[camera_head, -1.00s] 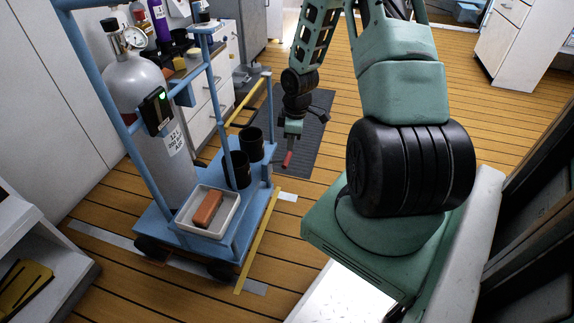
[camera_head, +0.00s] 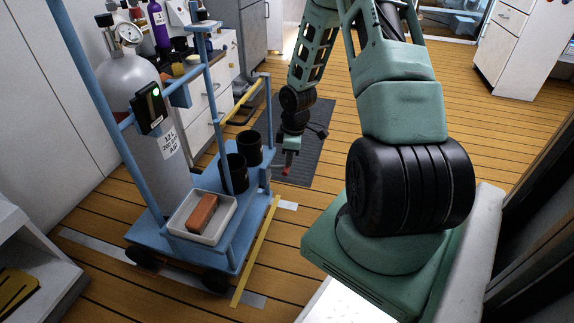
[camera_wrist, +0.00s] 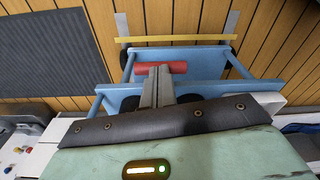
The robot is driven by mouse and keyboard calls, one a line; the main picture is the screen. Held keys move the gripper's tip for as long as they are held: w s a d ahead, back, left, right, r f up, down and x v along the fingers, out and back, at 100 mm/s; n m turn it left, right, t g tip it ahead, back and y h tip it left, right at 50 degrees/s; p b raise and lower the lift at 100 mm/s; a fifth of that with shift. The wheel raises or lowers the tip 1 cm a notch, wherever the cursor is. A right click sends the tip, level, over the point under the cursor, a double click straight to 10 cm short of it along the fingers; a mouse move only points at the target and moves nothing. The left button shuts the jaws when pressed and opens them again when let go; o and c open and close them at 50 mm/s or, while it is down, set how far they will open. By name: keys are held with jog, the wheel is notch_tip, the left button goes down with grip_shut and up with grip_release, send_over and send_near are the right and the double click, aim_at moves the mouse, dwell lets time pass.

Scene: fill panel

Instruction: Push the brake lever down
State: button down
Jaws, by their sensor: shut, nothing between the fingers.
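The brake lever shows as a red bar (camera_wrist: 178,67) lying crosswise at the blue cart's edge in the wrist view. In the head view a small red end (camera_head: 286,171) shows just below my gripper, right of the cart. My gripper (camera_wrist: 158,72) is shut and empty, its grey fingers overlapping the middle of the red bar in the wrist view. In the head view my gripper (camera_head: 289,160) hangs pointing down just above the red end. I cannot tell whether the fingertips touch it. The fingers hide part of the bar, and the lever's mount is not clear.
The blue cart (camera_head: 240,232) carries a grey gas cylinder (camera_head: 160,150), black cups (camera_head: 235,174) and a white tray (camera_head: 225,222) with a reddish-brown block (camera_head: 203,212). A yellow strip (camera_head: 256,250) lies on the floor beside it. A dark mat (camera_head: 316,130) lies behind my gripper.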

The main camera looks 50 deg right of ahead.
notch_tip(320, 180, down, 3)
jog(key=shift+f+b, duration=0.15)
jog(key=shift+b, duration=0.5)
jog(key=shift+r, duration=0.25)
jog(key=shift+s+d+r+p, duration=0.1)
jog(key=shift+r+p, duration=0.1)
jog(key=shift+p, duration=0.3)
jog(key=s+d+r+p, duration=0.1)
jog(key=s+r+p, duration=0.1)
jog(key=r+p, duration=0.3)
jog(key=s+d+r+p, duration=0.1)
jog(key=r+p, duration=0.4)
jog(key=r, duration=0.8)
jog(key=shift+s+d+p, duration=0.25)
jog(key=shift+s+p, duration=0.1)
